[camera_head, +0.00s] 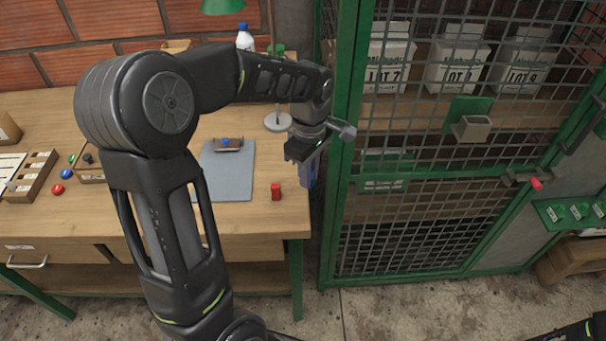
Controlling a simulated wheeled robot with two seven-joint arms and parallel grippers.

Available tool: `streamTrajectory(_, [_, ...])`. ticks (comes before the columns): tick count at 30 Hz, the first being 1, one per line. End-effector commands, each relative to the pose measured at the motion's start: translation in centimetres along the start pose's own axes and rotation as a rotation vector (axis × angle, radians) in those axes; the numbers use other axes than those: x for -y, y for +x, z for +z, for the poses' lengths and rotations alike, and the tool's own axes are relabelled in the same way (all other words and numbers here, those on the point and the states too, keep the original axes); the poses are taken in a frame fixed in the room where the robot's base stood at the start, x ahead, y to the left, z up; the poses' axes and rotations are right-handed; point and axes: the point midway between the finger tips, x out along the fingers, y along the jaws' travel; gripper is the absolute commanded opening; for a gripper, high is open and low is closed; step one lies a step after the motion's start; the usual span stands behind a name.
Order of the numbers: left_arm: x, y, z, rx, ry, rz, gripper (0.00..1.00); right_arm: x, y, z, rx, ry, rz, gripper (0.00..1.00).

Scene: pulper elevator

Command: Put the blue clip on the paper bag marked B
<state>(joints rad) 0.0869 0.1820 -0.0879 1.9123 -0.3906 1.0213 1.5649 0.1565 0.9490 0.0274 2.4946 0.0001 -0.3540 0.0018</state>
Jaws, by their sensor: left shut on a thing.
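My left gripper (309,178) points down at the right end of the workbench, beside the green mesh cage. It is shut on a bluish thing that shows only as a narrow strip under the wrist; I cannot tell whether this is the blue clip. No paper bag marked B can be made out. White bags or boxes stand on a shelf behind the mesh; one reads LOT 7 (388,66) and another reads LOT 9 (522,66). My right gripper is not in view; only a dark piece of my arm shows at the lower right.
The green cage frame (345,120) stands close to the right of my left gripper. A red-tipped latch (536,184) is on the cage.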

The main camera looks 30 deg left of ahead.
Motion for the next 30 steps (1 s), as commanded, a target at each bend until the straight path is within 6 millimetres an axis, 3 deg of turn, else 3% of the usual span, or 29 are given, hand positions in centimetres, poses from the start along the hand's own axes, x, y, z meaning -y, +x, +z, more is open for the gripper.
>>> streamTrajectory(8, [-3.0,3.6,2.1,-0.003,0.614,-0.006,0.00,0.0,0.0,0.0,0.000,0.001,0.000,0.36])
streamTrajectory(15, [-4.8,11.1,7.7,0.000,1.311,-0.009,0.00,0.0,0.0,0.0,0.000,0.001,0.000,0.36])
streamTrajectory(21, [-4.1,14.9,11.0,0.001,1.512,-0.001,0.00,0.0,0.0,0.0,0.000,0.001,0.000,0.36])
streamTrajectory(30, [-3.8,15.8,11.7,0.000,1.539,0.003,0.00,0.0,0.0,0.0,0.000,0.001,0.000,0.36])
